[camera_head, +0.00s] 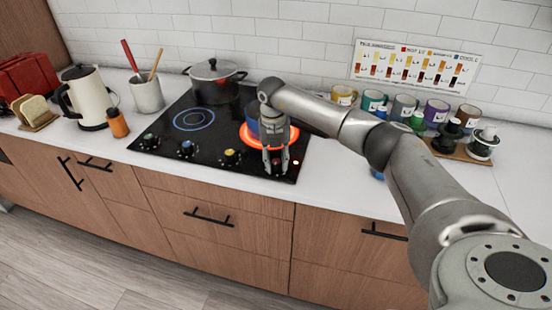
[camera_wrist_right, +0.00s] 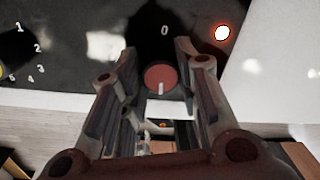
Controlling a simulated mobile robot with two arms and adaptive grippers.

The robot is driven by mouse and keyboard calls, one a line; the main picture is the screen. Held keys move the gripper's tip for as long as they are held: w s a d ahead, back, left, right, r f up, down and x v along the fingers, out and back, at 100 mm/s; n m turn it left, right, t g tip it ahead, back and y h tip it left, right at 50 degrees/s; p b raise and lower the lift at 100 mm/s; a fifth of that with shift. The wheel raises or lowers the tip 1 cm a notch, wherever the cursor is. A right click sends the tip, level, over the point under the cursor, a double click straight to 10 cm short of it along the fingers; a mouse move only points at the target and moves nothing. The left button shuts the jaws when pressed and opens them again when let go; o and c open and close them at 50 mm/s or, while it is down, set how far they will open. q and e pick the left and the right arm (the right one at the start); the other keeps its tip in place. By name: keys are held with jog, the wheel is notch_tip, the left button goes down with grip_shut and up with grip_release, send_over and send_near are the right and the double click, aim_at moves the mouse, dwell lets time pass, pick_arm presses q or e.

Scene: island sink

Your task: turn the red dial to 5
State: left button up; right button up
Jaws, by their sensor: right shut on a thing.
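The red dial (camera_wrist_right: 160,78) is on the black cooktop (camera_head: 165,148), near its front right corner. In the right wrist view it sits between the two fingers of my right gripper (camera_wrist_right: 158,80), which is shut on it. Its white mark points toward the bottom of that view, and a printed 0 (camera_wrist_right: 164,30) is above it. The other numbers around this dial are hidden or not readable. In the head view my right gripper (camera_head: 275,160) reaches down at the dial and mostly covers it. My left gripper is not in view.
Yellow (camera_head: 230,156), blue (camera_head: 186,149) and green (camera_head: 149,141) dials line the front edge. A burner ring (camera_head: 246,140) glows orange behind my gripper, with a blue pot (camera_head: 252,118) there. A red light (camera_head: 295,162) shows right of the dial.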

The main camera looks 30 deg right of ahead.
aim_at(274, 161)
jog(key=m+p, duration=0.1)
jog(key=m, duration=0.4)
jog(key=shift+w+r, duration=0.1)
jog(key=shift+r, duration=0.05)
dwell(0.4)
jog(key=o, duration=1)
jog(key=r, duration=1.1)
jog(key=shift+w+a+r, duration=0.1)
jog(key=shift+w+r, duration=0.1)
jog(key=shift+r, duration=0.2)
